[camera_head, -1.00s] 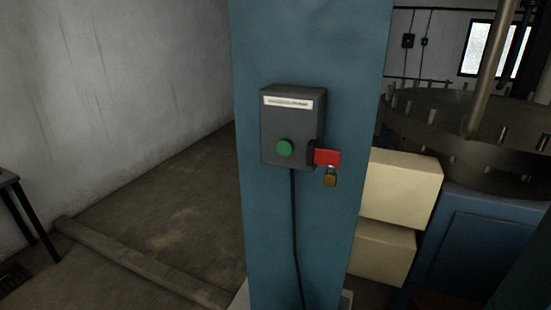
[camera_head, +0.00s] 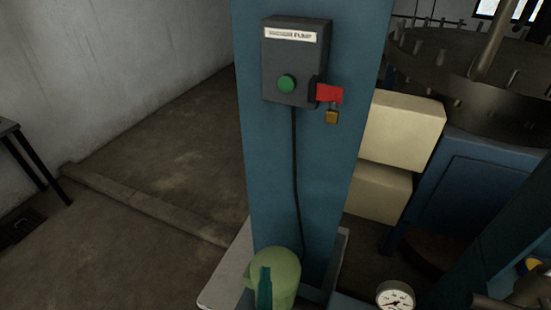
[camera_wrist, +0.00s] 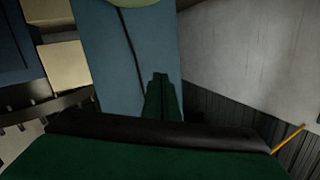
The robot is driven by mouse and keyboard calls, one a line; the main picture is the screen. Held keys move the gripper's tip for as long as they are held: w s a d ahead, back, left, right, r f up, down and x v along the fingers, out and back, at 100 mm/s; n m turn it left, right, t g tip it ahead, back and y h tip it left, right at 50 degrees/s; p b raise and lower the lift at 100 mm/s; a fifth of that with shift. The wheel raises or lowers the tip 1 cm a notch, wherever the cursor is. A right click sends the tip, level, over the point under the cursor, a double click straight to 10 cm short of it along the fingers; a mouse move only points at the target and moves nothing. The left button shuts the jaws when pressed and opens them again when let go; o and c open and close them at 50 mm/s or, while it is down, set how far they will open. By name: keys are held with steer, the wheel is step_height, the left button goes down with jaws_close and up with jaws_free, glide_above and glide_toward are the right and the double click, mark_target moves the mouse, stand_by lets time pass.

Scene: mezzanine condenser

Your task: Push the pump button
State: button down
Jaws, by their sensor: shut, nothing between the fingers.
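The pump button is a round green button (camera_head: 286,84) on a dark grey control box (camera_head: 291,60) labelled "VACUUM PUMP". The box is mounted high on a blue column (camera_head: 312,150). A red tag (camera_head: 329,94) with a brass padlock (camera_head: 332,117) sits at the box's right side. My gripper (camera_wrist: 160,76) is shut and empty in the wrist view, in front of the blue column and its black cable. A narrow teal piece at the bottom of the head view looks like its fingers, well below the button. The button is not visible in the wrist view.
A light green container (camera_head: 284,271) stands at the column's foot, on a pale base (camera_head: 225,275). A pressure gauge (camera_head: 396,298) is at lower right. Cream boxes (camera_head: 402,128) are right of the column. Open floor lies left.

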steer(key=w+a+r+m+t+h, duration=0.1)
steer(key=w+r+m+h, duration=0.1)
steer(key=w+r+m, duration=0.5)
steer(key=w+a+r+m+h, duration=0.15)
steer(key=w+r, duration=0.45)
steer(key=r, duration=0.6)
step_height(320, 180, up, 19)
steer(key=m+g+h, duration=0.1)
steer(key=m+h, duration=0.2)
steer(key=m, duration=0.8)
steer(key=shift+s+a+f, duration=0.15)
steer(key=shift+s, duration=0.25)
steer(key=shift+h, duration=0.25)
